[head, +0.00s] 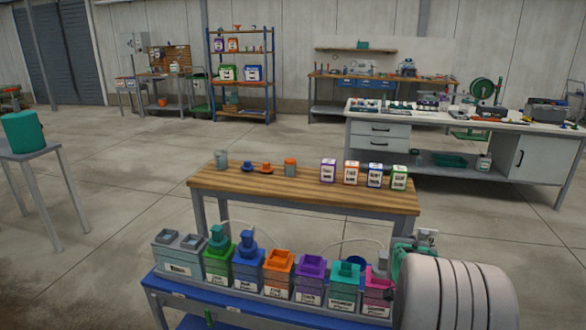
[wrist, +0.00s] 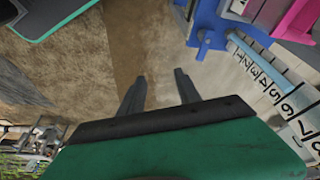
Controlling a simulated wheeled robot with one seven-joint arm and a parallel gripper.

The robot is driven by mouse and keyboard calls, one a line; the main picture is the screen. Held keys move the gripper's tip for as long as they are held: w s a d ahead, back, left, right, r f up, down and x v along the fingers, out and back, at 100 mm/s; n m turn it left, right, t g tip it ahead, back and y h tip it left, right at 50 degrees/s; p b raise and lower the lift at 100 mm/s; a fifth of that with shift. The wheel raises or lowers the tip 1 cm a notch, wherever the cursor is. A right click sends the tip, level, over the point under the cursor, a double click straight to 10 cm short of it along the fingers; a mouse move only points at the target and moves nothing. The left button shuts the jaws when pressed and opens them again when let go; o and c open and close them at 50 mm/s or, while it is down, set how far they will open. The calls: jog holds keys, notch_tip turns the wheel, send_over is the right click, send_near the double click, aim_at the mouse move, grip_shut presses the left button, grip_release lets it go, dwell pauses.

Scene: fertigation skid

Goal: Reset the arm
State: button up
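In the wrist view my gripper (wrist: 158,84) is open. Its two dark fingers stand apart with nothing between them, over bare floor. In the head view my arm fills the lower right, in pale rounded links beside the right end of the skid. The gripper's fingers cannot be made out there.
A blue skid (head: 215,292) holds a row of coloured tanks, including an orange tank (head: 278,272) and a pink tank (head: 377,290). Behind it stands a wooden table (head: 300,190) with small bottles and cartons. The wrist view shows a numbered scale (wrist: 270,85) at right. Open floor lies left.

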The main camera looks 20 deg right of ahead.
jog(key=w+a+r+n+t+y+p, duration=0.1)
jog(key=a+r+n+t+p, duration=0.1)
jog(key=a+r+n+p, duration=0.65)
jog(key=w+a+r+n+t+y+p, duration=0.15)
jog(key=a+r+n, duration=0.35)
jog(key=a+r, duration=0.9)
jog(key=s+a+n+p, duration=0.1)
jog(key=s+a+n, duration=0.2)
jog(key=a, duration=0.3)
jog(key=s+a+r+n+y+p, duration=0.1)
jog(key=s+a+n+p, duration=0.1)
jog(key=a, duration=0.4)
jog(key=shift+s+r+n, duration=0.3)
jog(key=shift+s+n, duration=0.35)
jog(key=shift+n, duration=0.3)
jog(key=shift+t, duration=0.25)
jog(key=shift+c, duration=0.3)
